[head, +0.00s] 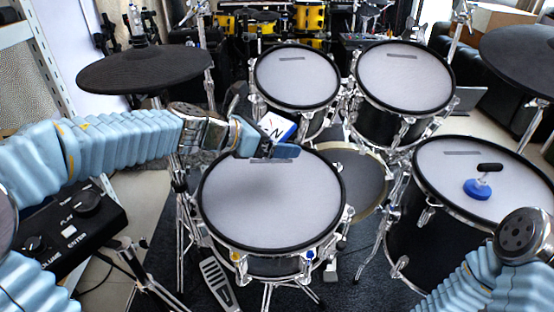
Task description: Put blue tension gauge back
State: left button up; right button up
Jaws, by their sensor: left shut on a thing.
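My left gripper (263,136) reaches in from the left and is shut on the blue tension gauge (279,126). The gauge is blue with a white face carrying dark and red marks, and it is tilted. The fingers hide part of it. It is over the far edge of the near middle drum (270,205); I cannot tell whether it touches the drum.
Two drums stand at the back, left (297,75) and right (405,78). Dark cymbal pads hang at the left (140,70) and right (520,58). A black control box (75,230) is at the lower left. Metal stands surround the drums. The near middle drum's top is clear.

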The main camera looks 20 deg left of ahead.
pick_arm(q)
jog(key=w+f+b, duration=0.1)
jog(key=w+f, duration=0.1)
jog(key=f, duration=0.1)
jog(key=w+a+f+b, duration=0.1)
jog(key=w+f, duration=0.1)
jog(key=f, duration=0.1)
jog(key=w+a+f+b, duration=0.1)
jog(key=w+f, duration=0.1)
jog(key=f, duration=0.1)
jog(key=shift+w+a+f, duration=0.1)
jog(key=shift+a, duration=0.1)
jog(key=shift+f, duration=0.2)
jog(key=shift+f+b, duration=0.6)
jog(key=shift+b, duration=0.1)
